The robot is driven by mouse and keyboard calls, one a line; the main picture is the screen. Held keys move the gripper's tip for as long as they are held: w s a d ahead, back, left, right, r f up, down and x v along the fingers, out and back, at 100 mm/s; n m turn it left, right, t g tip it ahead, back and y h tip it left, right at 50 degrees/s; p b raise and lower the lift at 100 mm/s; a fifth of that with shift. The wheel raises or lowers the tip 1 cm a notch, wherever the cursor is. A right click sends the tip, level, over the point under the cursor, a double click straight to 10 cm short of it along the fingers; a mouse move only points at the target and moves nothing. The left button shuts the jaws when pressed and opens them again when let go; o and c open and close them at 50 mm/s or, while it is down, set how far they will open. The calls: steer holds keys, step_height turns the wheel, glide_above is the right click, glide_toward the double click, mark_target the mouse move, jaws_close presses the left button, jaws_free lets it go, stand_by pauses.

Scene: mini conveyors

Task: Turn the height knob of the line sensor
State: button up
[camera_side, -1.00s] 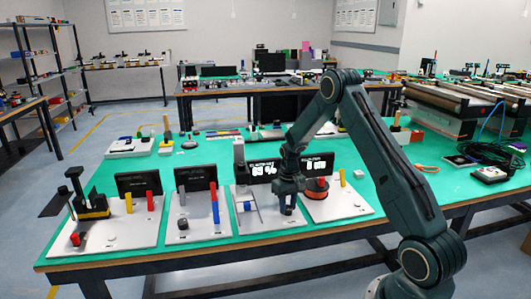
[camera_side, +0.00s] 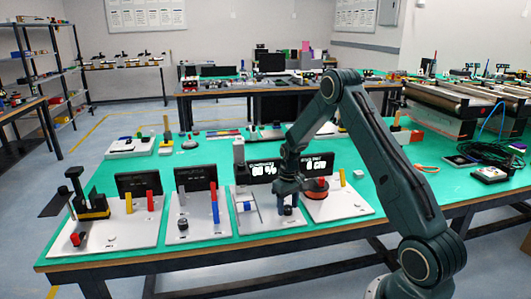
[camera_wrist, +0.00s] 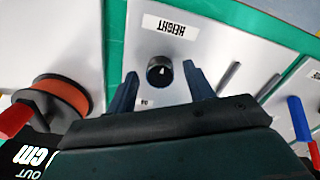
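The height knob (camera_wrist: 160,72) is a dark round knob with a white pointer mark, on a white panel beside a HEIGHT label (camera_wrist: 169,26). In the side view, the knob (camera_side: 288,210) shows just below my gripper (camera_side: 288,198). In the wrist view, my gripper (camera_wrist: 160,70) is open, with one blue finger on each side of the knob and a gap to each. The fingers look raised above the knob and are not closed on it. The station's black display (camera_side: 264,171) shows a percentage reading in white.
An orange-red spool (camera_side: 316,187) stands on the panel to the right. Panels with a blue and red post (camera_side: 214,202) and a black stand (camera_side: 92,203) lie to the left. The green table is clear in front of the right panels.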

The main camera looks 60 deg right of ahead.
mark_target(288, 207)
step_height(288, 207, up, 14)
stand_by(1.0)
